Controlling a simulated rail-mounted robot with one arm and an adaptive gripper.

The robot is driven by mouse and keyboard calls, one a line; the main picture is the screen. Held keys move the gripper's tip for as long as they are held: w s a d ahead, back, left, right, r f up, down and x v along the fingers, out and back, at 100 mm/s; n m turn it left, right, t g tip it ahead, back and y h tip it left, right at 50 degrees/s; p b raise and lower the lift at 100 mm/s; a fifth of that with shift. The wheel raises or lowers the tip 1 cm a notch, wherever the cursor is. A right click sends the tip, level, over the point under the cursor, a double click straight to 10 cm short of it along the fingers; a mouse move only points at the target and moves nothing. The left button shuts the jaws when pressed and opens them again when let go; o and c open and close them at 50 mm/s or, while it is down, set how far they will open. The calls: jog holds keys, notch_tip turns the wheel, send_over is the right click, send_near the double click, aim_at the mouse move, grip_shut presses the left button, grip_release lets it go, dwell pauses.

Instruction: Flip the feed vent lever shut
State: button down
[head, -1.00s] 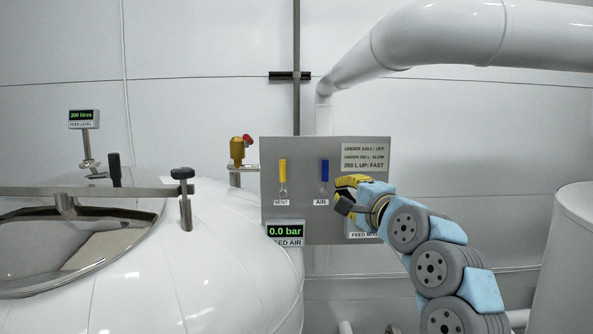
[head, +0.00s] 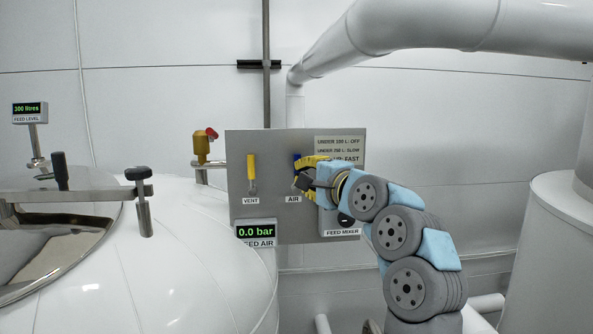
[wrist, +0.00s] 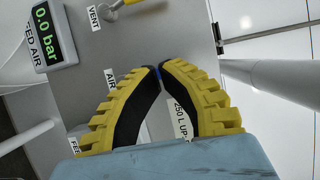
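The feed vent lever (head: 251,167) has a yellow handle that points straight up above the VENT label on the grey panel (head: 238,207). In the wrist view the vent lever (wrist: 118,5) shows only partly, at the top edge. My gripper (head: 297,181) is in front of the panel, to the right of the vent lever and apart from it. In the wrist view its yellow fingers (wrist: 161,68) meet or nearly meet at the tips, with nothing visibly held. It covers most of the blue AIR lever (head: 297,157); a sliver of blue shows behind the fingertips.
A FEED AIR display (head: 255,232) reading 0.0 bar sits below the vent lever. A brass valve with a red cap (head: 202,147) is left of the panel. The white tank (head: 190,270) fills the lower left. The space before the vent lever looks clear.

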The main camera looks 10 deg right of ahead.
aim_at(268, 163)
jog(key=p+x, duration=0.2)
jog(key=x, duration=0.4)
jog(key=shift+w+a, duration=0.2)
jog(key=shift+w, duration=0.1)
jog(key=shift+w+a, duration=0.3)
jog(key=shift+w, duration=0.25)
jog(key=shift+a, duration=0.2)
jog(key=shift+s+a+p, duration=0.15)
jog(key=shift+a+p, duration=0.4)
jog(key=shift+a, duration=0.15)
jog(key=shift+s+a+r+p, duration=0.1)
jog(key=shift+a+p, duration=0.1)
jog(key=shift+a, duration=0.2)
jog(key=shift+s+a+p, duration=0.1)
jog(key=shift+a+p, duration=0.05)
jog(key=shift+a, duration=0.5)
jog(key=shift+a, duration=0.1)
jog(key=shift+a, duration=0.1)
jog(key=shift+n, duration=0.3)
